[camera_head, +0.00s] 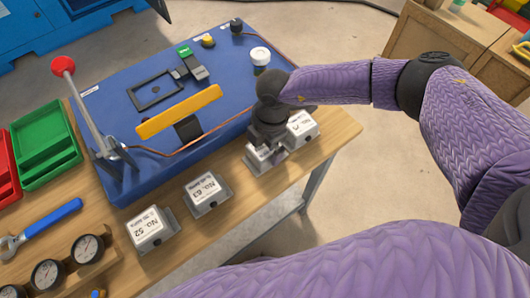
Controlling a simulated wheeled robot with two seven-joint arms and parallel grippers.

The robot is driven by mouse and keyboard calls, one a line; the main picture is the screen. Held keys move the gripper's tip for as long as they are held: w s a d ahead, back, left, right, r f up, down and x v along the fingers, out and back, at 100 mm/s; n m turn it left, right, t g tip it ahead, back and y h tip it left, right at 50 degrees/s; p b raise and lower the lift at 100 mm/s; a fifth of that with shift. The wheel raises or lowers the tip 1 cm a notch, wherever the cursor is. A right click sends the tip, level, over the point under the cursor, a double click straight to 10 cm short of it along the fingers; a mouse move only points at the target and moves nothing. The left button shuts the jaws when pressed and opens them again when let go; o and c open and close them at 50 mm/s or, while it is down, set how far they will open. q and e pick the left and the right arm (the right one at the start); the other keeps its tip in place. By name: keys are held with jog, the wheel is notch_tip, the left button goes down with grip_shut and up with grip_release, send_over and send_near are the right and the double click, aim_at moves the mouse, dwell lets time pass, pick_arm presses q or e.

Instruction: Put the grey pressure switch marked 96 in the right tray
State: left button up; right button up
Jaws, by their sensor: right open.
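Several grey pressure switches with white-labelled tops stand in a row along the table's near edge. One reads No. 52 (150,228) and one reads No. 63 (207,193). Two more, a nearer one (262,160) and a farther one (302,127), stand at the right end; their numbers are partly hidden or too small, so I cannot tell which is 96. My right gripper (268,146) points down at these two, open, its fingertips close to the nearer one. The right tray is green (45,146), at the table's left. My left gripper is not in view.
A red tray (8,170) lies left of the green one. A blue panel (110,85) with a red-knobbed lever (85,95), yellow bar (180,111) and white-capped jar (260,58) fills the back. A wrench (45,222) and gauges (48,274) lie front left.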

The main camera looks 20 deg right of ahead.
notch_tip(320, 180, down, 3)
jog(key=shift+a+r+b, duration=0.1)
jog(key=shift+b, duration=0.2)
jog(key=c, duration=1.3)
